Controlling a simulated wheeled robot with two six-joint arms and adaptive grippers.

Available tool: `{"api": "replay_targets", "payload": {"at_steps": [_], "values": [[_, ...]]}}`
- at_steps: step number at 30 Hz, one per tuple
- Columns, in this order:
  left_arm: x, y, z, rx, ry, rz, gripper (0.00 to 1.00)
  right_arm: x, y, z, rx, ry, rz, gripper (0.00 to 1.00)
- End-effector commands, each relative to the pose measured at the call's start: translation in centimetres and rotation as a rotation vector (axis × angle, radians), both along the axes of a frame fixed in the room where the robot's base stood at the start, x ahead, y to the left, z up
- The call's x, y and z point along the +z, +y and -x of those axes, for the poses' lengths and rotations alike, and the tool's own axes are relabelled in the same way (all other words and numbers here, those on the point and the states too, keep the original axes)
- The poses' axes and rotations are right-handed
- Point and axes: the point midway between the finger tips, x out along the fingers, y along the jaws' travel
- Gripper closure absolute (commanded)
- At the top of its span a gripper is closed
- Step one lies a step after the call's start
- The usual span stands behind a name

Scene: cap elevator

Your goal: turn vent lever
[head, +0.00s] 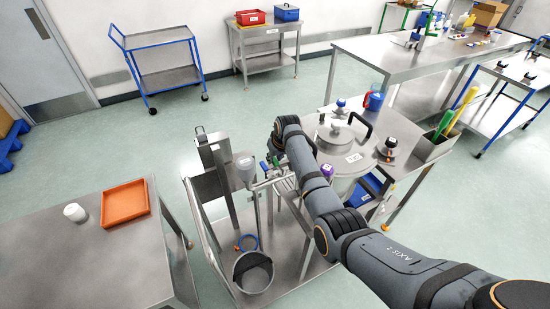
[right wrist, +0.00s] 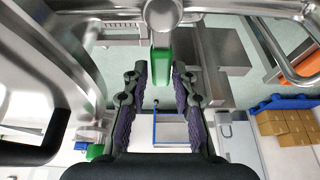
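A green lever (right wrist: 162,62) hangs below a round metal fitting (right wrist: 163,14) in the right wrist view. It looks like the vent lever. My right gripper (right wrist: 160,75) is open, with its two dark fingers on either side of the lever's lower end. I cannot tell whether either finger touches it. My right gripper is largely hidden behind the arm there. My left gripper is not in view.
A lidded steel vessel (head: 345,142) stands right of my arm. A steel funnel (head: 245,168) and pipes stand close on the left. A grey bucket (head: 254,272) sits on the lower deck. An orange tray (head: 125,203) lies on the left table. Open floor lies behind the machine.

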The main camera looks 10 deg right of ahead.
Motion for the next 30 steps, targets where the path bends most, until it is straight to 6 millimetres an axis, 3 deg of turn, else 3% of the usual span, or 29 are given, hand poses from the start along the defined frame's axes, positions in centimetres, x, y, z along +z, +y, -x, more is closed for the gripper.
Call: {"api": "replay_targets", "payload": {"at_steps": [3, 14, 24, 30], "values": [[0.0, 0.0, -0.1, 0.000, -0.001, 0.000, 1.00, 0.0, 0.0, 0.0, 0.001, 0.001, 0.001, 0.57], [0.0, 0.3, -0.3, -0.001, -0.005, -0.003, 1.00, 0.7, 0.0, 0.3, 0.001, 0.000, -0.001, 0.57], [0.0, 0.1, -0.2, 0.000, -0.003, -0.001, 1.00, 7.8, -0.7, 3.1, 0.001, -0.002, 0.000, 0.57], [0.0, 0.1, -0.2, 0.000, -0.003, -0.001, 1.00, 10.5, -1.0, 4.3, 0.001, 0.000, 0.000, 0.57]]}}
